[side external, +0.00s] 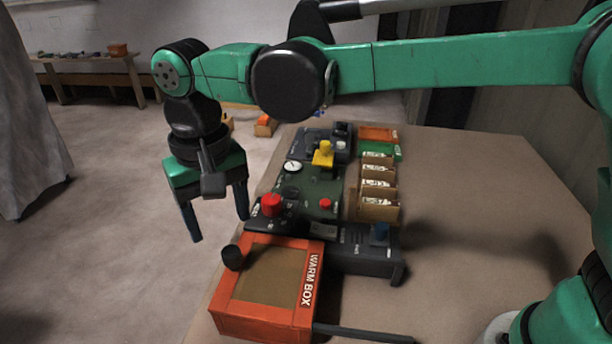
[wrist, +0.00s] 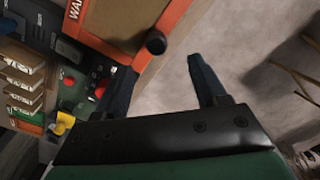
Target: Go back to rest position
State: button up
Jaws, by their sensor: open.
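My gripper (side external: 217,224) hangs from my green arm in the side external view, pointing down, left of the table and its row of devices. Its two dark fingers are spread apart with nothing between them. In the wrist view my gripper (wrist: 160,82) is also open, with pale floor behind the gap between the fingers. The orange warm box (side external: 228,318) sits at the table's near left corner, below and right of my gripper, and appears apart from it. A black knob (side external: 233,257) stands on the box and also shows in the wrist view (wrist: 156,43).
The table's right side (side external: 470,190) is clear. A bench (side external: 90,62) is far back.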

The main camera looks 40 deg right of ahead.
jog(key=s+d+t, duration=0.3)
jog(key=d, duration=0.8)
jog(key=s+d+t, duration=0.4)
jog(key=d, duration=0.8)
jog(key=shift+d+f, duration=0.25)
jog(key=shift+f, duration=0.05)
